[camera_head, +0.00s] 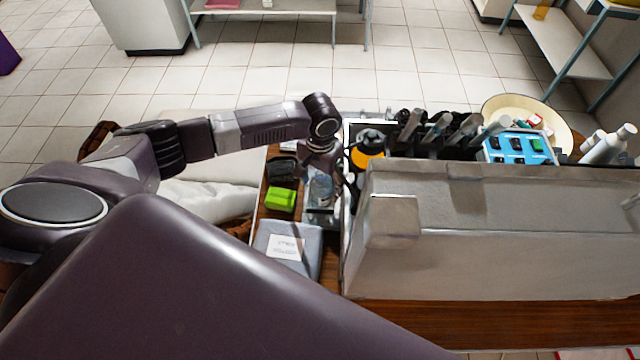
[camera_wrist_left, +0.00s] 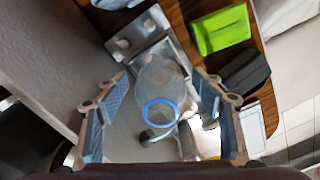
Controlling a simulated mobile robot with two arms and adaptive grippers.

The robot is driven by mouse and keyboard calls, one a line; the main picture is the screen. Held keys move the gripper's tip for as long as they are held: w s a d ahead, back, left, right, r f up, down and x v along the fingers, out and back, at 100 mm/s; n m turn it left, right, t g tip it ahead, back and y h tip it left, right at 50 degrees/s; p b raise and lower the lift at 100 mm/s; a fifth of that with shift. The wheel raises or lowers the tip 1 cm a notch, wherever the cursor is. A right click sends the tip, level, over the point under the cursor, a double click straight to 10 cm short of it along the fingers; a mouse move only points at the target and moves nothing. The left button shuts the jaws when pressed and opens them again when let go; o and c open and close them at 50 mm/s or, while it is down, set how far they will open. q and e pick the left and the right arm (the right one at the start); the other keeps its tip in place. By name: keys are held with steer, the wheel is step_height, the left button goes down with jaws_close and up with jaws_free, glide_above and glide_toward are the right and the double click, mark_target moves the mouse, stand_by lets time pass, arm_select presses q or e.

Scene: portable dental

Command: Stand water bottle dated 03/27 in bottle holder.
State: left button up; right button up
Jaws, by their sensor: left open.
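A clear water bottle (camera_head: 320,188) with a blue ring at its top stands below my left gripper (camera_head: 325,172). In the left wrist view, the bottle (camera_wrist_left: 160,85) lies between the two spread fingers of my left gripper (camera_wrist_left: 160,79), with gaps on both sides. The gripper is open and appears not to touch it. A grey metal piece with round holes (camera_wrist_left: 141,42), which looks like the bottle holder, is beside and behind the bottle. I cannot tell whether the bottle is seated in it. No date is readable. My right gripper is not in view.
A green box (camera_head: 281,199) and a grey-blue case (camera_head: 289,250) lie on the wooden top left of the bottle. A large grey housing (camera_head: 480,230) rises close on the right. A dark bottle with an orange band (camera_head: 368,152) stands near the gripper.

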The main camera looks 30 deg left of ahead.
arm_select(q)
step_height(320, 180, up, 12)
stand_by(0.6)
steer(key=shift+f, duration=0.1)
